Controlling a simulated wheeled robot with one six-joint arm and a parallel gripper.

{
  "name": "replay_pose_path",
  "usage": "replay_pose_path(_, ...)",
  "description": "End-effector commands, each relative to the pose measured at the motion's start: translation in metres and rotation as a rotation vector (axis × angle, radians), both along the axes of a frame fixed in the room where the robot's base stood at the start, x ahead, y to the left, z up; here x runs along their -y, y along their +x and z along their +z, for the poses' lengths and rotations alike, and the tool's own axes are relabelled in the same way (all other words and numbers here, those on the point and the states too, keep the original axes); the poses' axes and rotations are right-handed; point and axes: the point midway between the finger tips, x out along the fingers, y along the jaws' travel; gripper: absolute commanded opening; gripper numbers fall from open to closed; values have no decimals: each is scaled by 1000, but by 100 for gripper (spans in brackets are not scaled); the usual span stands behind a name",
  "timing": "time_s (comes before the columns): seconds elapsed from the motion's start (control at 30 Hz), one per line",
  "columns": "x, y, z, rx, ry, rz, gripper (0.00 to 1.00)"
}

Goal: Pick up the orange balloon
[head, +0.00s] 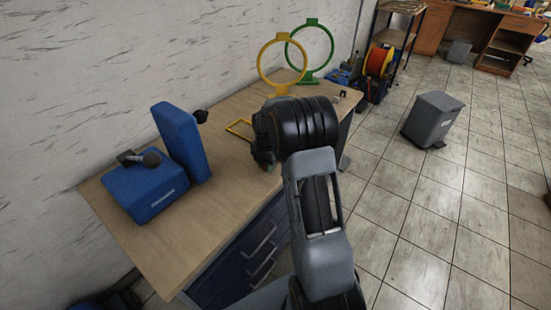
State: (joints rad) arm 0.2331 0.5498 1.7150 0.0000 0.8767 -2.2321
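I see no orange balloon in the head view. My black and grey arm reaches over the workbench (225,190), and its end is around the dark wrist (265,150). The wrist hides most of my gripper, so I cannot tell whether the fingers are open or shut. A blue machine (145,192) with dark knobs and an upright blue panel (180,140) stands on the left of the bench. A yellow ring stand (262,70) and a green ring stand (330,50) are at the far end of the bench.
A grey bin (432,118) stands on the tiled floor to the right. An orange-red reel (378,61) is beyond the bench. The right floor is mostly clear.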

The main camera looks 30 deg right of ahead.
Motion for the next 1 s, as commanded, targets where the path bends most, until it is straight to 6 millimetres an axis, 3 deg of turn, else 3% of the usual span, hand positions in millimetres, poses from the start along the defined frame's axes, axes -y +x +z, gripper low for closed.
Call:
replay_pose_path(0.1, 0, 0, 0, 0, 0, 0, 13)
replay_pose_path(0.57, 0, 0, 7, 1, 0, 0, 13)
replay_pose_path(0.77, 0, 1, 32, 4, -1, 0, 13)
replay_pose_path(1.0, -8, -39, 80, 5, -1, 0, 13)
